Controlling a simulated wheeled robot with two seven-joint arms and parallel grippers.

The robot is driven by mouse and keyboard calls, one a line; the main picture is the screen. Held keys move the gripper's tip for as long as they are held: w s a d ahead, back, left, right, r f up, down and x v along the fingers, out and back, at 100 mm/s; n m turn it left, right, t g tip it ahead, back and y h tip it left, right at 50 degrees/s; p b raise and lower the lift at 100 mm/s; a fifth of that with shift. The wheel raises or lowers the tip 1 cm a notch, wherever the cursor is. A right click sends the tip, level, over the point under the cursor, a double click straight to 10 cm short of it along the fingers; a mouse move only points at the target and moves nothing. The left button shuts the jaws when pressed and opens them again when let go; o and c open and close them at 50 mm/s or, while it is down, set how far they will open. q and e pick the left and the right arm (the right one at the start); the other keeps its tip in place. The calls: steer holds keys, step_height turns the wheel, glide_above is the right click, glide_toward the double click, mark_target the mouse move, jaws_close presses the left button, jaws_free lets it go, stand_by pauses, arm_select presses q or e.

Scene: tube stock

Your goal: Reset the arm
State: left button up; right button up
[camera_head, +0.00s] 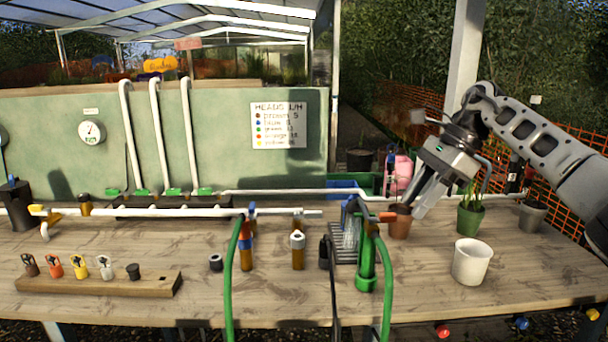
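My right arm comes in from the right, raised over the right end of the wooden table (130,240). Its gripper (413,207) points down and to the left, in front of a terracotta pot (400,224) in the picture. Its two fingers look apart, with nothing seen between them. Whether a fingertip touches the pot cannot be told. My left gripper is not in view.
A green pot (470,221) and a white pot (472,262) stand below the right arm. A white pipe (130,212) crosses the table.

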steer(key=s+a+f+m+t+y, duration=0.2)
steer(key=s+a+f+m+y, duration=0.2)
steer(key=a+f+m+y, duration=0.55)
steer(key=s+a+f+m+t+y, duration=0.35)
steer(key=a+f, duration=0.25)
steer(key=a, duration=0.7)
steer(key=s+d+f+m+t+h, duration=0.55)
steer(key=f+m, duration=0.25)
steer(key=m, duration=0.7)
steer(key=s+d+f+m+t+h, duration=0.45)
steer(key=f+m+h, duration=0.25)
steer(key=m, duration=0.7)
steer(key=s+d+f+m+g+h, duration=0.2)
steer(key=s+d+f+m, duration=0.2)
steer(key=s, duration=0.3)
steer(key=s+d+f+m+g+h, duration=0.2)
steer(key=s+d+f+m+g, duration=0.1)
steer(key=s+f+m, duration=0.2)
steer(key=shift+s+d+f+m, duration=0.2)
steer(key=shift+s+d+m, duration=0.25)
steer(key=shift+s, duration=0.55)
